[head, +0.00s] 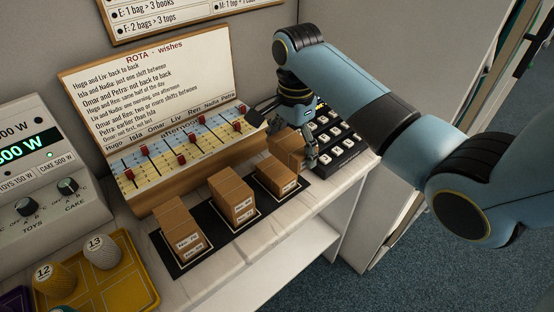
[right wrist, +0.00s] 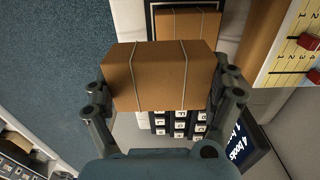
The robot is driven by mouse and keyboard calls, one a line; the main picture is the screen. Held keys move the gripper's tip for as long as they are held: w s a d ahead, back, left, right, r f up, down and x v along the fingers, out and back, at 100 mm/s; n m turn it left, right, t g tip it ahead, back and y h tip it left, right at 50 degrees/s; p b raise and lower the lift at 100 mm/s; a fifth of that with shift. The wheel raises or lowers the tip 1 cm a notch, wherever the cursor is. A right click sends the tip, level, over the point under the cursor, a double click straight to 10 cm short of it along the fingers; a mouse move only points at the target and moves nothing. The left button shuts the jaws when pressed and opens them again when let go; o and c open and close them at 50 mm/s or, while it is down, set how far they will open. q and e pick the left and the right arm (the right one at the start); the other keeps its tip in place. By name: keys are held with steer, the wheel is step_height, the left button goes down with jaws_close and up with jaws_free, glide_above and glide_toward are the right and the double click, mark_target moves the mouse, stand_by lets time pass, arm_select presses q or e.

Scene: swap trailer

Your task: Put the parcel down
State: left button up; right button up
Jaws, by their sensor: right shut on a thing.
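My right gripper (head: 296,146) is shut on a brown cardboard parcel (head: 287,150) at the right end of the black mat (head: 207,238). In the right wrist view the fingers (right wrist: 163,88) grip the two ends of this parcel (right wrist: 158,78), which has two pale strings around it. Below it in the head view, another brown parcel (head: 273,178) lies on the mat's right place; a parcel also shows beyond the held one in the wrist view (right wrist: 188,23). I cannot tell whether the held parcel touches anything beneath.
More parcels stand on the mat's middle (head: 232,202) and left (head: 179,226) places. A black key panel (head: 338,137) lies right of the held parcel. The rota board (head: 150,85) with red sliders stands behind. A yellow tray (head: 118,280) is at the left.

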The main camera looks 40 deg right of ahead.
mark_target(276, 134)
steer(key=w+f, duration=0.1)
steer(key=w, duration=0.1)
steer(key=w+a+f, duration=0.1)
steer(key=w+f, duration=0.1)
steer(key=shift+w+a, duration=0.1)
steer(key=shift+a, duration=0.1)
step_height(276, 134, down, 3)
steer(key=shift+f, duration=0.15)
arm_select(q)
steer(key=shift+d+f, duration=0.3)
steer(key=shift+d, duration=0.45)
arm_select(e)
steer(key=shift+f, duration=0.2)
steer(key=o, duration=0.9)
steer(key=shift+f, duration=0.15)
steer(key=shift+o, duration=0.2)
step_height(276, 134, up, 12)
steer(key=shift+r, duration=0.2)
arm_select(q)
steer(key=shift+r, duration=0.3)
